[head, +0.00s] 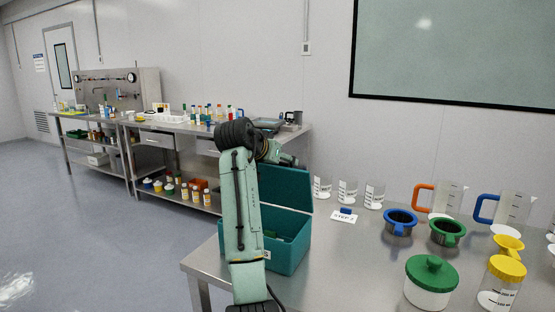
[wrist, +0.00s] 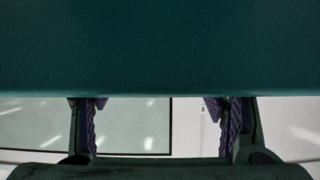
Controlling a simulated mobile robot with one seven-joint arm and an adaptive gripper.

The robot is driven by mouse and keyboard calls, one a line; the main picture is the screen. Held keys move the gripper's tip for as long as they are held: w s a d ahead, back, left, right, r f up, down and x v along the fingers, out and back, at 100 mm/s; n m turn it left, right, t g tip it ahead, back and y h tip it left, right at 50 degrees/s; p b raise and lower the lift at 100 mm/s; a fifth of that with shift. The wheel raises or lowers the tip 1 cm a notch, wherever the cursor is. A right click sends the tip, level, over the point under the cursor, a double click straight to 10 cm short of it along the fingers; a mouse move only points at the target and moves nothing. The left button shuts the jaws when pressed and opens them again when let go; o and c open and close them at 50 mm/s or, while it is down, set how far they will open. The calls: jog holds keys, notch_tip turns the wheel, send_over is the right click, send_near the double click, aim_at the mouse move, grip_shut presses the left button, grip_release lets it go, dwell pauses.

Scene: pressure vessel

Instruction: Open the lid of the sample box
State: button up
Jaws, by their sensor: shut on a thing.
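The teal sample box (head: 292,252) stands on the steel table in the head view, partly hidden behind my arm. Its lid (head: 290,188) is raised, standing up at the back of the box, and the inside shows with something green in it. My gripper (head: 288,160) is at the lid's upper edge, mostly hidden by my arm's wrist. In the wrist view the lid (wrist: 160,45) fills the upper half as a dark teal panel. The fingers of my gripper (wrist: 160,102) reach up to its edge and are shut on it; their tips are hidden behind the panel.
Right of the box are a "STEP 2" card (head: 344,216), clear beakers (head: 347,190), a blue-rimmed cup (head: 400,222), a green-lidded jar (head: 430,283) and a yellow-lidded jar (head: 502,284). The table (head: 345,275) is bare between box and jars.

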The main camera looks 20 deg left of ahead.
jog(key=shift+w+d+f, duration=0.15)
jog(key=shift+d+f, duration=0.1)
jog(key=shift+f, duration=0.2)
jog(key=shift+w+d+f, duration=0.1)
jog(key=shift+d+f, duration=0.1)
jog(key=shift+f, duration=0.25)
jog(key=o, duration=1.3)
jog(key=shift+c, duration=0.2)
jog(key=o, duration=0.4)
jog(key=shift+w+d, duration=0.1)
jog(key=shift+r, duration=0.1)
jog(key=shift+a+r, duration=0.1)
jog(key=shift+a, duration=0.1)
jog(key=v, duration=1.2)
jog(key=shift+w, duration=0.1)
jog(key=shift+c, duration=0.5)
